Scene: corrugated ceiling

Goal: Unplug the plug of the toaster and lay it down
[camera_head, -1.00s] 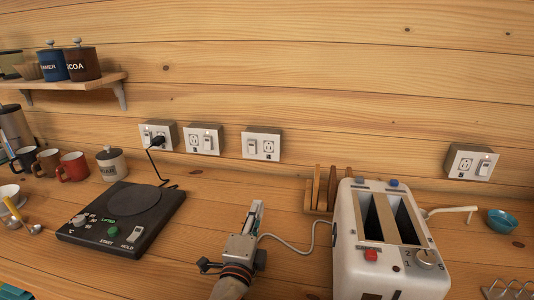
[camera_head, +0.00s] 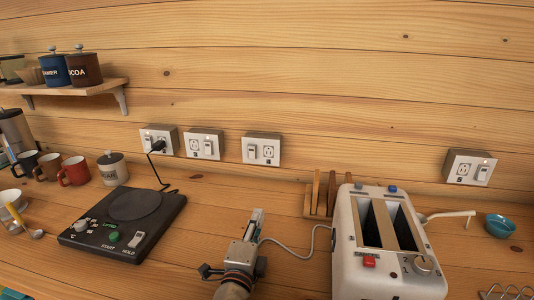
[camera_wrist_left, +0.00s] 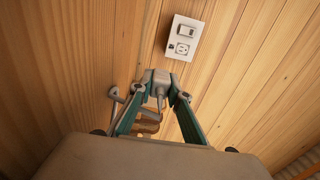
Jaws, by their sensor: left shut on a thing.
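The white toaster (camera_head: 349,262) stands on the counter at the lower right of the head view. Its pale cord (camera_head: 290,246) runs left across the counter to my left gripper (camera_head: 256,216). In the left wrist view, the gripper is shut on the grey plug (camera_wrist_left: 160,78), with the cord trailing from it between the fingers. The plug is apart from the wall sockets. In the head view the gripper hides most of the plug, and I cannot tell whether it touches the counter. My right gripper is not in view.
Outlets (camera_head: 261,149) line the wall. A black plug (camera_head: 157,146) sits in the leftmost, above a black hotplate (camera_head: 123,222). A wooden rack (camera_head: 318,206) stands beside the toaster. A blue bowl (camera_head: 500,225) is at the right. Counter around the gripper is clear.

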